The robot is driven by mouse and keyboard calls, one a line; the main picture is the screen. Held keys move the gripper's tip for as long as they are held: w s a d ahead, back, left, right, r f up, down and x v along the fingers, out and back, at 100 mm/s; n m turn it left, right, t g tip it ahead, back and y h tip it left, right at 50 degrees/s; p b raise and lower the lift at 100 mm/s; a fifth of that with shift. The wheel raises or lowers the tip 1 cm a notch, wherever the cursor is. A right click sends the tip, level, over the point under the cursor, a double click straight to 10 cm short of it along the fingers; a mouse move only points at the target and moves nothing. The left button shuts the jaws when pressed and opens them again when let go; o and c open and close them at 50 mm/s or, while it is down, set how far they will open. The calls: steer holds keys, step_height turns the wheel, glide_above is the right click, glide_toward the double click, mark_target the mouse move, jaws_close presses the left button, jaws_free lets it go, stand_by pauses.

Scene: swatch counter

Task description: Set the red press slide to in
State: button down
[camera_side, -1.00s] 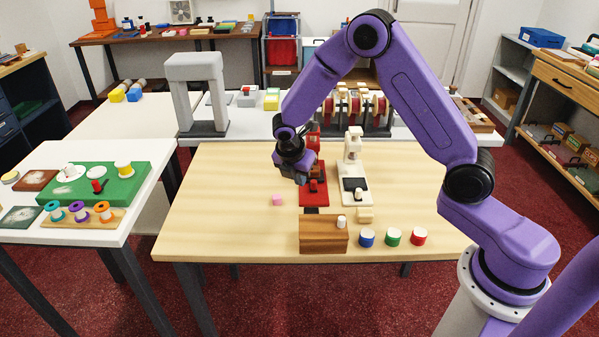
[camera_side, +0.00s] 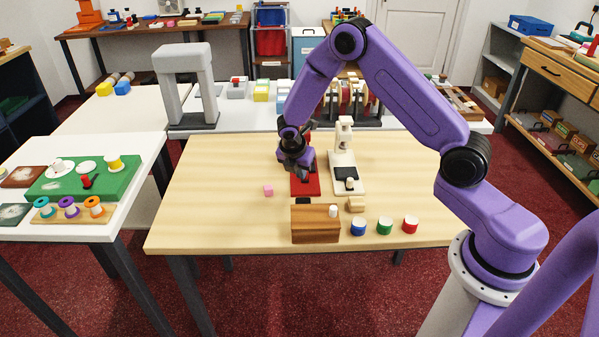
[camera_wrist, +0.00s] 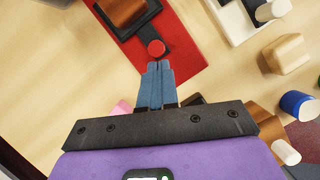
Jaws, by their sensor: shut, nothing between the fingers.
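The red press has a flat red base (camera_side: 307,187) on the wooden table, and its upper part is mostly hidden behind my gripper (camera_side: 297,172) in the side view. In the wrist view its red base (camera_wrist: 188,50) runs diagonally, with a brown block (camera_wrist: 128,12) on it and a dark slide bar carrying a round red knob (camera_wrist: 156,48). My gripper (camera_wrist: 157,66) is shut and empty. Its fingertips are right at the near side of the knob; I cannot tell whether they touch it.
A cream press (camera_side: 348,183) stands just right of the red one. A pink cube (camera_side: 268,190) lies to the left. A brown wooden block (camera_side: 315,228) and blue, green and red pots (camera_side: 385,227) stand near the front edge. The table's left part is clear.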

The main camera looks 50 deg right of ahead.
steer(key=shift+w+d, duration=1.6)
steer(key=shift+w, duration=0.05)
